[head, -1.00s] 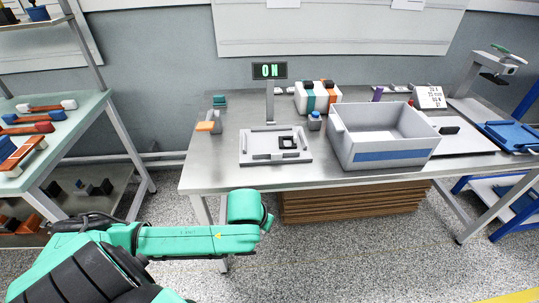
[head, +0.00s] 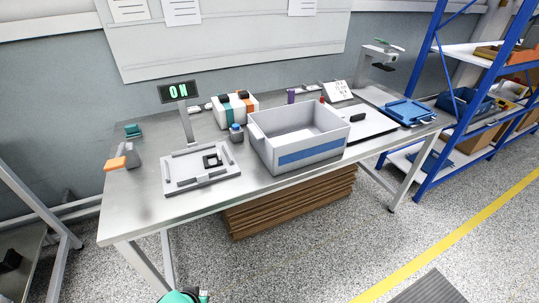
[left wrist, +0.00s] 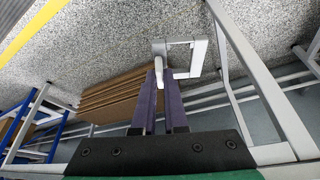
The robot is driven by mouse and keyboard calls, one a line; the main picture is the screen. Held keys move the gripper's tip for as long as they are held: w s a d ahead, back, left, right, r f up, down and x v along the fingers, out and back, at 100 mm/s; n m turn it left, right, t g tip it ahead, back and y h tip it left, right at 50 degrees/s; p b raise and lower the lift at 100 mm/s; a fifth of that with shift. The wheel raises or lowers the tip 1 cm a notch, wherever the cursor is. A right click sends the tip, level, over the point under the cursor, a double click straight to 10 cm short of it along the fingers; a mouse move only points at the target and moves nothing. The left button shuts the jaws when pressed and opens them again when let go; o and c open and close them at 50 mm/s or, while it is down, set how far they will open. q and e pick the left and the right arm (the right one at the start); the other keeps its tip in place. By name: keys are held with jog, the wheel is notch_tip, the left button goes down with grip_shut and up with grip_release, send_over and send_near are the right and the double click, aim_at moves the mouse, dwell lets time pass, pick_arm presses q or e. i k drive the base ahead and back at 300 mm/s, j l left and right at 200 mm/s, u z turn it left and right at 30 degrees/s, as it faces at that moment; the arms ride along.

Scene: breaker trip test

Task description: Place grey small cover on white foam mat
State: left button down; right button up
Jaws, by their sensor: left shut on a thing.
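The grey small cover (left wrist: 197,57) shows in the left wrist view as a light grey open frame. My left gripper (left wrist: 159,73) has its two purple fingers shut on one side of it. The cover is held in the air, with floor behind it. In the head view only a green part of my left arm shows at the bottom edge; the gripper and cover are out of that view. The white foam mat (head: 383,126) lies flat on the bench right of the grey bin, with a small black part on it. My right gripper is not in view.
The grey bin (head: 275,149) with a blue stripe stands left of the mat. A grey fixture plate (head: 180,178) lies left of the bin. A blue tray (head: 410,112) is right of the mat. Brown boards (head: 290,203) are stacked below the bench (head: 135,215).

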aim_at(304, 137)
jog(key=i+l+u, duration=0.2)
jog(key=l+u, duration=0.15)
jog(key=l, duration=1)
jog(key=l+u, duration=0.35)
jog(key=l, duration=1.05)
